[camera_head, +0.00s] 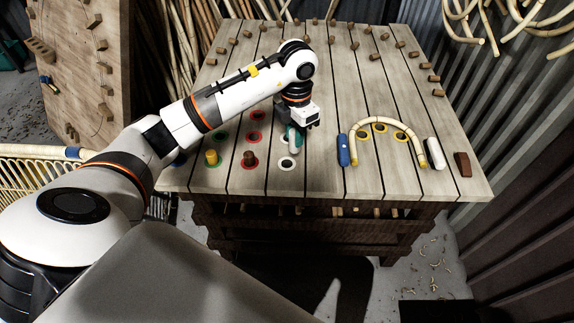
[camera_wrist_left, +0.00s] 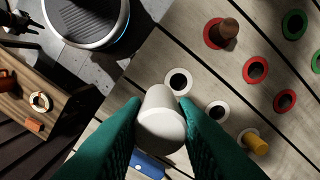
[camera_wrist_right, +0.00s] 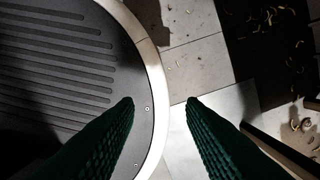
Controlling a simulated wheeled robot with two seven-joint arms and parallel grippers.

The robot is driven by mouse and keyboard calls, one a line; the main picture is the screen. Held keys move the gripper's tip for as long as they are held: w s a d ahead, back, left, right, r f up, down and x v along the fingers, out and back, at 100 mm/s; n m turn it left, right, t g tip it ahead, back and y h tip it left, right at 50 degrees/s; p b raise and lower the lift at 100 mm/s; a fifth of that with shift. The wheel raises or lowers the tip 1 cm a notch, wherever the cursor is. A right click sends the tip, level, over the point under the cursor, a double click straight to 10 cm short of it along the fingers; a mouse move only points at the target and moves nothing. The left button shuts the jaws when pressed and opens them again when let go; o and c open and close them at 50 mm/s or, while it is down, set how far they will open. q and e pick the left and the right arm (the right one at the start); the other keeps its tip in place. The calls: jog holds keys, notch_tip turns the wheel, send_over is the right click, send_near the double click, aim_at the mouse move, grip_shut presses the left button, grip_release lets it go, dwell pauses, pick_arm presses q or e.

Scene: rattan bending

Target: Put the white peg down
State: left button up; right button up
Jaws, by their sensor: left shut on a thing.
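My left gripper (camera_head: 294,138) reaches down over the pegboard table (camera_head: 310,180), near a white-ringed hole (camera_head: 286,163). In the left wrist view its teal fingers (camera_wrist_left: 160,125) are shut on the white peg (camera_wrist_left: 160,110), whose rounded end faces the camera. That white-ringed hole (camera_wrist_left: 178,81) is empty beside the peg there. A second white-ringed hole (camera_wrist_left: 217,110) is also empty, and a yellow peg (camera_wrist_left: 257,144) stands at a third. Whether the white peg touches the board is hidden. My right gripper (camera_wrist_right: 160,108) is open and empty above the floor.
A brown peg (camera_head: 249,158) stands in a red-ringed hole, and another yellow peg (camera_head: 211,157) in a green-ringed one. Right of my left gripper, a bent rattan piece (camera_head: 389,121) lies between a blue block (camera_head: 343,150) and a white block (camera_head: 434,153). A brown block (camera_head: 463,164) lies farther right.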

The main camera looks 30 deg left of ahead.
pick_arm(q)
jog(key=n, duration=0.1)
jog(key=a+n, duration=0.1)
jog(key=n, duration=0.1)
jog(key=a+f+n, duration=0.1)
jog(key=shift+w+n, duration=0.35)
jog(key=shift+n, duration=0.05)
jog(key=shift+w+a+f+n+p, duration=0.15)
jog(key=shift+f+n, duration=0.3)
jog(key=shift+f, duration=1.35)
jog(key=shift+a+f+n+p, duration=0.2)
jog(key=shift+f+n, duration=0.3)
jog(key=shift+f, duration=1.25)
jog(key=shift+w+a+f+n+p, duration=0.15)
jog(key=shift+f+n, duration=0.3)
jog(key=shift+f, duration=1.35)
jog(key=shift+s, duration=0.1)
pick_arm(e)
jog(key=shift+s+d+r, duration=0.35)
jog(key=shift+r, duration=0.05)
pick_arm(q)
jog(key=shift+f, duration=0.1)
pick_arm(e)
jog(key=shift+f, duration=0.1)
pick_arm(q)
jog(key=o, duration=1)
jog(key=shift+c, duration=0.2)
